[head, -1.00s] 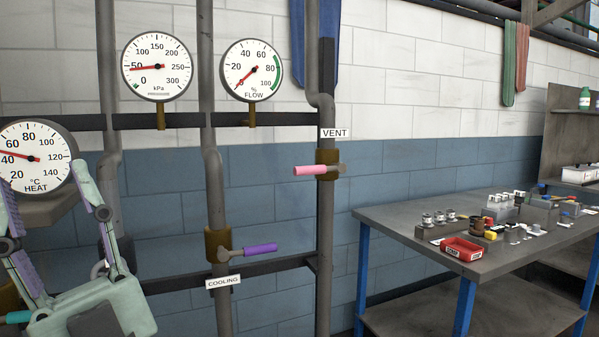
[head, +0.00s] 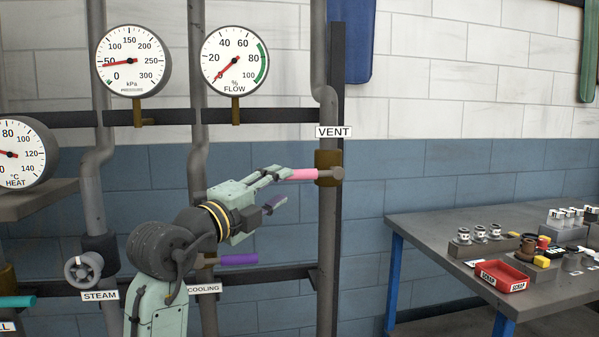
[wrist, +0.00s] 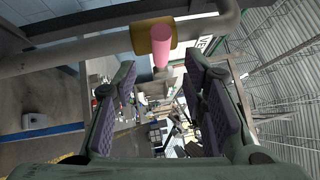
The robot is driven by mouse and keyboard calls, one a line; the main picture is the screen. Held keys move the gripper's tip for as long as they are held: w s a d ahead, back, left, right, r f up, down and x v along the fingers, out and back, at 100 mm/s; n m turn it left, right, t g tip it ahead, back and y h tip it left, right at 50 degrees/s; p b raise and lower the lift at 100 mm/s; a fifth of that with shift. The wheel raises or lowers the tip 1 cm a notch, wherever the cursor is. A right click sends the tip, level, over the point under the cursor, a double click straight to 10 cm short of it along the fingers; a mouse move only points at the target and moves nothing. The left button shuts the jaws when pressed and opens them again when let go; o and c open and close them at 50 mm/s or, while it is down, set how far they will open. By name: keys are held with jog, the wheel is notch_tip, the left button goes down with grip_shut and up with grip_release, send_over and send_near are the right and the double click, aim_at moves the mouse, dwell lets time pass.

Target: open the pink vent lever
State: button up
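The pink vent lever (head: 303,175) lies level, pointing left from the brown valve body (head: 326,160) on the vertical pipe under the VENT sign (head: 333,132). My gripper (head: 282,188) is open at the lever's left end, one finger beside its tip and the other lower. The head view does not clearly show whether they touch. In the wrist view, the pink lever (wrist: 162,47) appears end-on, centred just past the spread fingertips of my gripper (wrist: 161,72). Nothing is held between the fingers.
A purple cooling lever (head: 238,260) is below my gripper, partly behind my arm. A grey steam handwheel (head: 83,271) is at the lower left. A metal table (head: 420,240) with a red scrap tray (head: 503,276) stands right. Pressure (head: 134,60) and flow (head: 235,60) gauges hang above.

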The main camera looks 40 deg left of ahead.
aim_at(296, 176)
jog(key=w+p, duration=0.1)
jog(key=w, duration=0.1)
jog(key=w+r, duration=0.1)
jog(key=w, duration=0.1)
jog(key=w+p, duration=0.1)
jog(key=w, duration=0.2)
jog(key=shift+a+r+p, duration=0.15)
jog(key=shift+a+p, duration=0.05)
jog(key=shift+p, duration=0.1)
jog(key=shift+w, duration=0.55)
grip_shut()
